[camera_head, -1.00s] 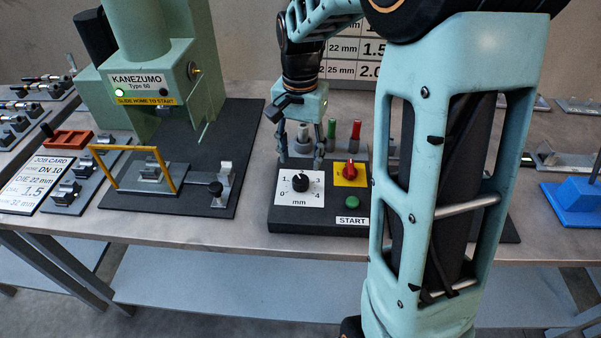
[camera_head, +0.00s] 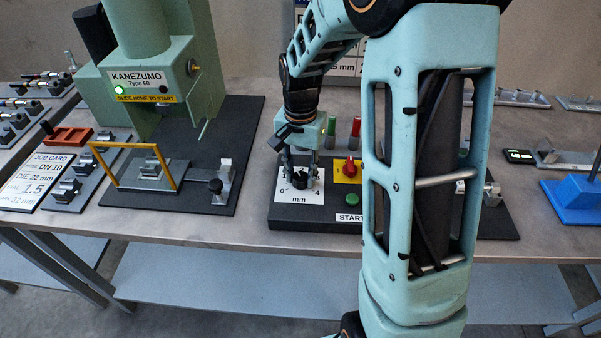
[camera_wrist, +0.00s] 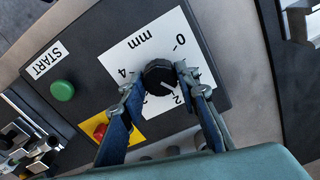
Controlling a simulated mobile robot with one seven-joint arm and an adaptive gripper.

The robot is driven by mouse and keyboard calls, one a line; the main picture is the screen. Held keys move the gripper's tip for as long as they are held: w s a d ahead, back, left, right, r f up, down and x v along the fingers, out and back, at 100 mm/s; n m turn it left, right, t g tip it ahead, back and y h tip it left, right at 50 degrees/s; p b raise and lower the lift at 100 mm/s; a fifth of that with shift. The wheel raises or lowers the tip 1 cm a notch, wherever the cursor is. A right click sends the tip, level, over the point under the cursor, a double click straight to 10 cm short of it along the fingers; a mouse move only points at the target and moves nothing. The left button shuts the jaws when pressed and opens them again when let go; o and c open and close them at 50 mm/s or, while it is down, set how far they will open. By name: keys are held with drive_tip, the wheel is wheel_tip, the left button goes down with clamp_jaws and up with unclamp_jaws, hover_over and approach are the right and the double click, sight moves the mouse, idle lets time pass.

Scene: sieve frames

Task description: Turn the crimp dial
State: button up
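The crimp dial is a round black knob (camera_wrist: 159,75) on a white scale plate (camera_wrist: 148,50) marked in mm. Its white pointer line faces toward the 2 side of the scale in the wrist view. In the head view the knob (camera_head: 300,180) is partly hidden by my gripper (camera_head: 301,183). My gripper (camera_wrist: 155,82) is open, with one finger on each side of the knob. The right finger in the wrist view is against or very near the knob. A small gap shows at the left finger.
On the same black box are a green START button (camera_head: 351,200) and a red knob on a yellow plate (camera_head: 345,174). Red and green posts stand behind. The green press (camera_head: 150,85) and a job card reading 1.5 (camera_head: 38,180) are at left. A blue block (camera_head: 578,198) is at right.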

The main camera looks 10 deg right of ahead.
drive_tip(key=c, duration=0.5)
drive_tip(key=shift+n, duration=2.9)
drive_tip(key=o, duration=1.1)
drive_tip(key=shift+o, duration=0.2)
